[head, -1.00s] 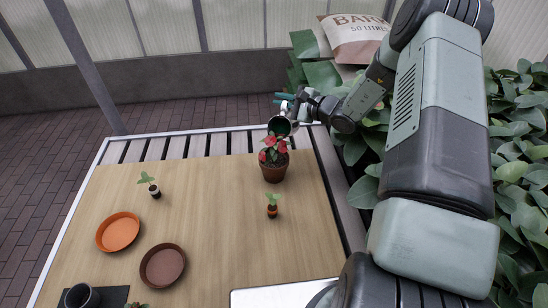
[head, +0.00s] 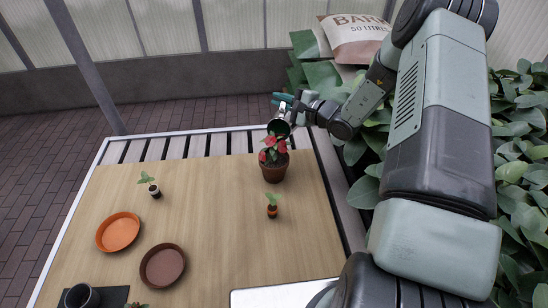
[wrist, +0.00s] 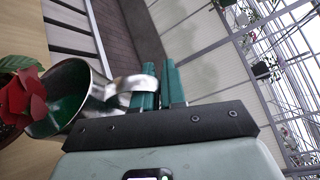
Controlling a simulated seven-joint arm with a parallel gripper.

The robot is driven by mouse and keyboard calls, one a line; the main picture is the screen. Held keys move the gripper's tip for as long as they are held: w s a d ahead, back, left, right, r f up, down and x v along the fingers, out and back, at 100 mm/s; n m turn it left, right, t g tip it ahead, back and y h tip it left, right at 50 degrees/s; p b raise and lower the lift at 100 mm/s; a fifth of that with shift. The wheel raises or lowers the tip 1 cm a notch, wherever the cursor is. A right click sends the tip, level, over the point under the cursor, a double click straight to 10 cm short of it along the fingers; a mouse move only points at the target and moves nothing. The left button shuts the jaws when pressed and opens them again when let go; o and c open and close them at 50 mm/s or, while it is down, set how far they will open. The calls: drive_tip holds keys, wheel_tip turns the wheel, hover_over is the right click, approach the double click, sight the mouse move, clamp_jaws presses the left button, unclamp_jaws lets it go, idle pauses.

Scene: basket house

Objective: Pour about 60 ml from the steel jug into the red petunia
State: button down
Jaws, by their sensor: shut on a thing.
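The red petunia (head: 274,164) grows in a brown pot on the far right part of the wooden table. The steel jug (head: 279,127) is tilted over it, mouth toward the flowers. In the wrist view the jug (wrist: 97,90) shows a green interior, with the red petals (wrist: 22,98) right beside its mouth. My gripper (head: 288,101) is shut on the jug's handle; its teal fingers (wrist: 160,86) show in the wrist view. I cannot make out a stream of water, and the level inside the jug is not clear.
Small seedlings stand in a black-and-white pot (head: 155,191) and an orange-brown pot (head: 272,211). An orange saucer (head: 118,232), a brown saucer (head: 162,266) and a dark cup (head: 81,297) are at left front. The middle of the table (head: 215,205) is clear.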

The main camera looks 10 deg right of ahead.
sight(278, 115)
drive_tip(key=shift+s+a+r+n, duration=0.2)
drive_tip(key=shift+s+r+n, duration=0.1)
drive_tip(key=shift+s, duration=0.15)
drive_tip(key=shift+s+a+r+n+t, duration=0.25)
drive_tip(key=shift+s+n, duration=0.1)
drive_tip(key=shift+s, duration=0.25)
drive_tip(key=shift+s+a+r+n+t, duration=0.15)
drive_tip(key=shift+s+a+r+n, duration=0.15)
drive_tip(key=shift+s, duration=0.25)
idle(1.7)
drive_tip(key=shift+d, duration=0.1)
drive_tip(key=w+f+m, duration=0.1)
drive_tip(key=w+d+m+g, duration=0.1)
drive_tip(key=w, duration=0.1)
drive_tip(key=w+d+f+m, duration=0.1)
drive_tip(key=shift+w+f, duration=0.2)
drive_tip(key=shift+f, duration=0.15)
drive_tip(key=shift+w+d+m+g, duration=0.15)
drive_tip(key=shift+w+m+g, duration=0.4)
drive_tip(key=shift+m, duration=0.1)
drive_tip(key=shift+f, duration=0.1)
idle(1.1)
